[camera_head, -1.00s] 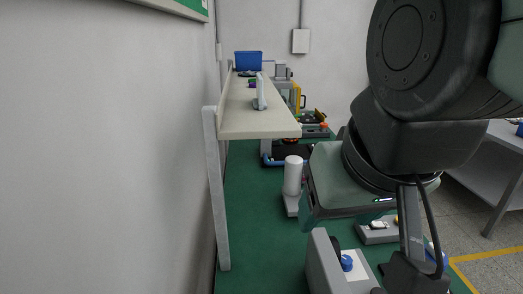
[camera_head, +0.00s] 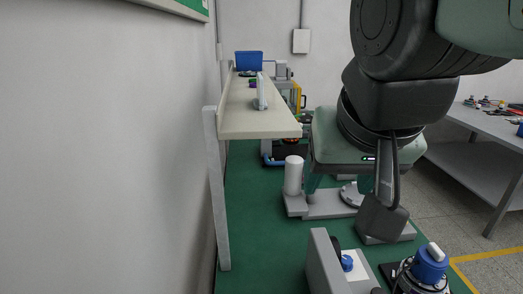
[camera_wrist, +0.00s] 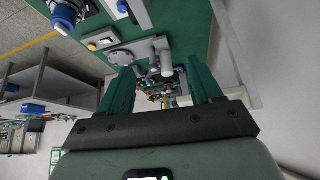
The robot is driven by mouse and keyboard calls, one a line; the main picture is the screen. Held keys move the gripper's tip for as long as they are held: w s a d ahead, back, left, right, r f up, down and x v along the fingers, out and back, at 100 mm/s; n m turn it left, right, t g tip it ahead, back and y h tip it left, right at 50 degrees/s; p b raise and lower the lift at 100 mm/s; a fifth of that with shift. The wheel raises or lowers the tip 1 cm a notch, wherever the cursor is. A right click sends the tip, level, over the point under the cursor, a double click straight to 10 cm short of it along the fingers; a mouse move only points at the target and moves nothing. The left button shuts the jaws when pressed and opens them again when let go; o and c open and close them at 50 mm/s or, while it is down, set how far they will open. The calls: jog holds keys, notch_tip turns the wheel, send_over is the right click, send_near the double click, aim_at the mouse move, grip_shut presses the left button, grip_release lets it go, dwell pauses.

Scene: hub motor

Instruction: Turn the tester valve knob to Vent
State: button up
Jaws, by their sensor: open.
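A small blue knob (camera_head: 347,262) sits on a grey box-shaped unit (camera_head: 326,265) at the bottom of the head view; it looks like the tester valve knob, but its marking cannot be read. My gripper (camera_head: 338,185) is open and empty above the green bench, beyond the knob and apart from it. In the wrist view my gripper (camera_wrist: 158,84) shows two green fingers spread wide with nothing between them.
A blue-capped cylindrical unit (camera_head: 430,264) stands right of the knob; a similar one shows in the wrist view (camera_wrist: 65,14). A white cylinder (camera_head: 293,176) on a grey base stands left of my gripper. A cream shelf (camera_head: 255,122) overhangs the green bench (camera_head: 255,235).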

jog(key=w+d+m, duration=0.2)
jog(key=w, duration=0.3)
jog(key=m+g, duration=0.6)
jog(key=m, duration=1.4)
send_over(347, 259)
notch_tip(347, 259, down, 27)
jog(key=shift+y, duration=0.3)
notch_tip(347, 259, down, 11)
jog(key=shift+s+r, duration=0.1)
jog(key=shift+r, duration=0.05)
jog(key=shift+c, duration=0.2)
jog(key=c, duration=1)
